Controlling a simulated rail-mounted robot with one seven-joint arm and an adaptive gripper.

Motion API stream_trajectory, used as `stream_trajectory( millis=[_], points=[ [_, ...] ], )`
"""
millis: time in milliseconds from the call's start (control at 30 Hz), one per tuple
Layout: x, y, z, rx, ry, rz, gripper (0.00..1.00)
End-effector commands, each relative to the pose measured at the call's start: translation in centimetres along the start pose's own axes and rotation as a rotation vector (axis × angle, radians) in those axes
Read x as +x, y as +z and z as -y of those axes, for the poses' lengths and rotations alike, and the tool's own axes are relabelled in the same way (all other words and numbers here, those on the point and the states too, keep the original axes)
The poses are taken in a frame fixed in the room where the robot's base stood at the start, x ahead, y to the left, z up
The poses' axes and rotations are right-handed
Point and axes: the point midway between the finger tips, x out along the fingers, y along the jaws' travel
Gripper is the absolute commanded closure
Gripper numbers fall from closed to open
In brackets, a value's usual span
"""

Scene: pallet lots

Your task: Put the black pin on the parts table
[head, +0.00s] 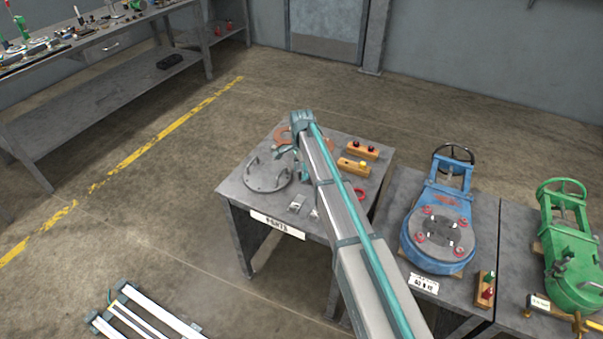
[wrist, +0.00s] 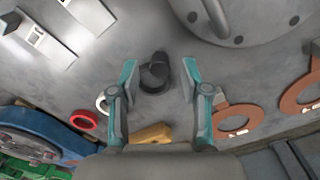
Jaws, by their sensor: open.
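The black pin (wrist: 153,78) shows in the wrist view as a short dark round piece on the grey top of the parts table (head: 268,203), which bears a white sign on its front edge. My gripper (wrist: 159,73) is open, with one teal finger on each side of the pin. I see a gap between each finger and the pin, and nothing is held. In the head view my arm reaches over the table and hides the pin and most of the gripper. The parts table top also shows in the wrist view (wrist: 100,75).
On the table are a round flange plate (head: 267,177), copper rings (wrist: 236,118), a red ring (wrist: 83,120), wooden blocks (head: 354,166) and metal brackets (head: 297,203). A blue valve (head: 437,225) and a green valve (head: 570,245) stand to the right. A workbench (head: 110,85) stands far left.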

Motion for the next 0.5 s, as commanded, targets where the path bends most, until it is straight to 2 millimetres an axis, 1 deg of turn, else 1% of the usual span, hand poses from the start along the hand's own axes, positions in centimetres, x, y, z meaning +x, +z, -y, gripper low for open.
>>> stream_trajectory(
  millis=[167,300,500],
  points=[
    [-3.0,0.0,0.1,0.000,-0.004,-0.001,0.53],
    [-5.9,0.0,0.1,0.000,-0.004,-0.001,0.53],
    [-9.1,0.0,0.1,0.000,-0.002,-0.001,0.53]
  ],
)
